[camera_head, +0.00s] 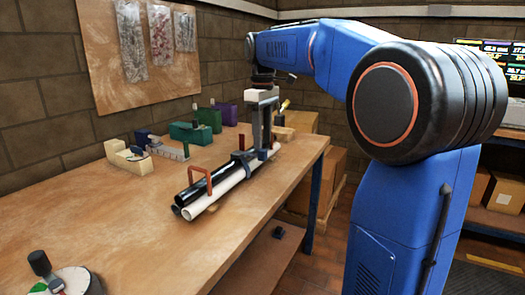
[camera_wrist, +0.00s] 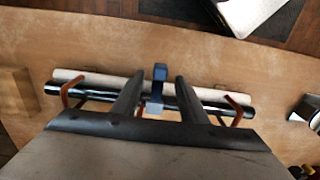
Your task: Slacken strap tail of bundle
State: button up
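The bundle is a black tube (camera_head: 190,193) and a white tube (camera_head: 214,195) lying side by side on the workbench (camera_head: 120,220). A dark blue strap (camera_wrist: 159,74) crosses the bundle near its middle, with a lighter blue-grey piece (camera_wrist: 153,107) at its lower end. I cannot tell for sure which part is the tail. My gripper (camera_wrist: 159,98) points down over the bundle; it also shows in the head view (camera_head: 257,148). Its two fingers stand apart, one on each side of the strap, with gaps visible. Whether the fingertips touch the tubes is hard to tell.
Orange brackets stand at the bundle, one at the left (camera_wrist: 72,92) and one at the right (camera_wrist: 236,108) in the wrist view. The bench front is mostly clear.

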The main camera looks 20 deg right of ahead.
aim_at(263, 155)
jog(key=shift+f, duration=2.4)
jog(key=shift+w, duration=0.1)
grip_shut()
